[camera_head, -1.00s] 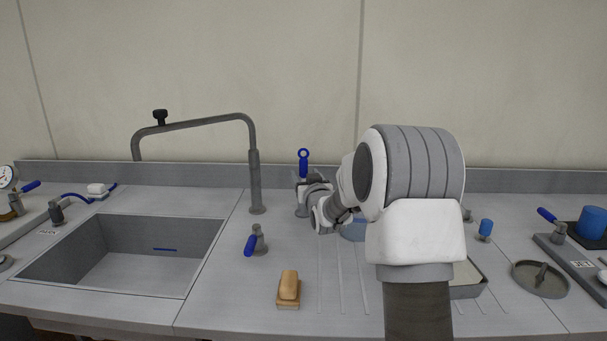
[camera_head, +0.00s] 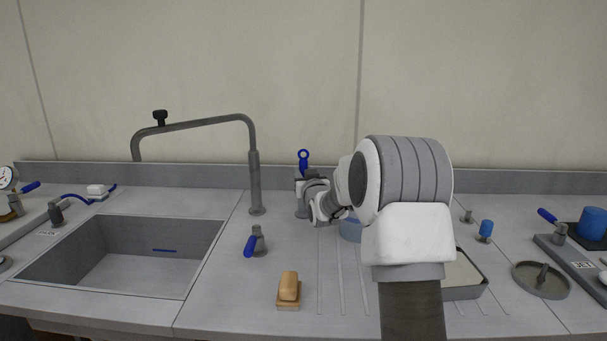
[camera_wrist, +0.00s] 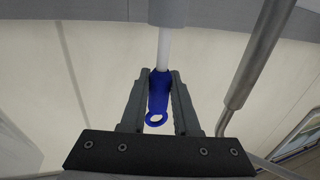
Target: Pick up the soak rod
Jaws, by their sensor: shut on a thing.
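The soak rod has a blue handle (camera_head: 303,162) ending in a ring, which stands upright above my gripper (camera_head: 304,183) in the head view. In the wrist view, my gripper (camera_wrist: 160,80) is shut on the blue handle (camera_wrist: 158,96) between its two dark fingers. A white shaft (camera_wrist: 164,48) runs on from the handle beyond the fingertips. A grey holder (camera_head: 302,210) stands on the counter below the gripper. The shaft's lower end is hidden in the head view.
A grey tap (camera_head: 254,180) rises close to the left of the gripper, beside the sink (camera_head: 130,250). A blue bowl (camera_head: 350,229) and a tray (camera_head: 465,290) are partly behind my arm.

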